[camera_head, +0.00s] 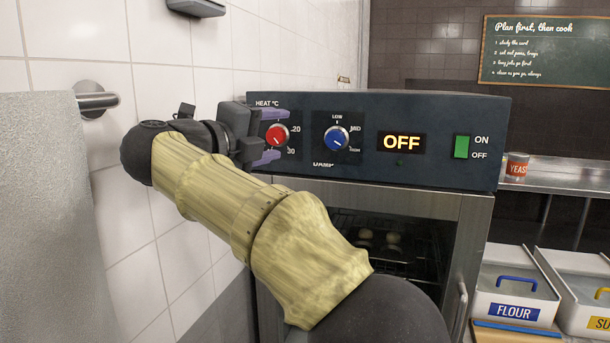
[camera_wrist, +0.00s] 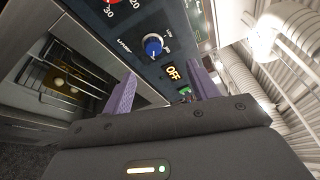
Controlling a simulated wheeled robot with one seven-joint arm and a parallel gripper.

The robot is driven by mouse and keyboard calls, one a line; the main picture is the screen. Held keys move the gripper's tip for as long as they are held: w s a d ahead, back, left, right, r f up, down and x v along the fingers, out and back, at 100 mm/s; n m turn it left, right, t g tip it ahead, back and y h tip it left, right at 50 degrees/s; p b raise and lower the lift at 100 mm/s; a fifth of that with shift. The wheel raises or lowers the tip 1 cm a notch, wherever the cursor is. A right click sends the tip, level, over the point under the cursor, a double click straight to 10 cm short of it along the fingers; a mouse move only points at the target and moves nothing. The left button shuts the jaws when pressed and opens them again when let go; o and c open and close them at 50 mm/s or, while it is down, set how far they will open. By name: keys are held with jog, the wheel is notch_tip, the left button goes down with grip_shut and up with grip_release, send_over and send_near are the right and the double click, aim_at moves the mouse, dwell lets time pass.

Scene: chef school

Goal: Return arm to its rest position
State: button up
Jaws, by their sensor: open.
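My arm reaches from the lower middle to the left in the head view. My gripper (camera_head: 270,136) is at the left end of the oven's control panel (camera_head: 400,103), with its purple fingers above and below the red heat knob (camera_head: 276,136). Whether they touch the knob cannot be told. In the wrist view my gripper (camera_wrist: 158,92) is open, with nothing visible held between its purple fingers. The blue knob (camera_head: 337,138) is to its right, and it also shows in the wrist view (camera_wrist: 153,45). The display (camera_head: 402,142) reads OFF.
The green switch (camera_head: 461,146) is at the panel's right. Pale round pieces (camera_head: 393,238) sit inside the oven behind its door. A tiled wall (camera_head: 90,40) is close on the left. Flour (camera_head: 513,286) and another bin stand at lower right; a yeast tin (camera_head: 517,165) is on the counter.

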jog(key=w+d+f+n+t+y, duration=0.2)
jog(key=w+f+n+t+y, duration=0.6)
jog(key=n, duration=0.9)
jog(key=s+d+f+n+g+y, duration=0.1)
jog(key=d+f+n+g+y, duration=0.2)
jog(key=f, duration=0.5)
jog(key=d+f+n+g+y, duration=0.2)
jog(key=d+f+n+g, duration=0.25)
jog(key=f, duration=0.45)
jog(key=s+d+f+n+g+h, duration=0.1)
jog(key=s+d+f+g, duration=0.3)
jog(key=f, duration=0.3)
jog(key=s+d+f+n+g+h, duration=0.1)
jog(key=s+d+f+g, duration=0.2)
jog(key=s+d+f, duration=0.4)
jog(key=s+d+f+g, duration=0.2)
jog(key=s+f, duration=0.3)
jog(key=s, duration=0.2)
jog(key=s+d+f+n+g+h, duration=0.1)
jog(key=s+d+f+g, duration=0.2)
jog(key=s, duration=0.5)
jog(key=shift+d+f+g, duration=0.2)
jog(key=shift+f+g, duration=0.15)
jog(key=shift+f, duration=0.5)
jog(key=shift+w, duration=0.1)
jog(key=shift+c, duration=0.2)
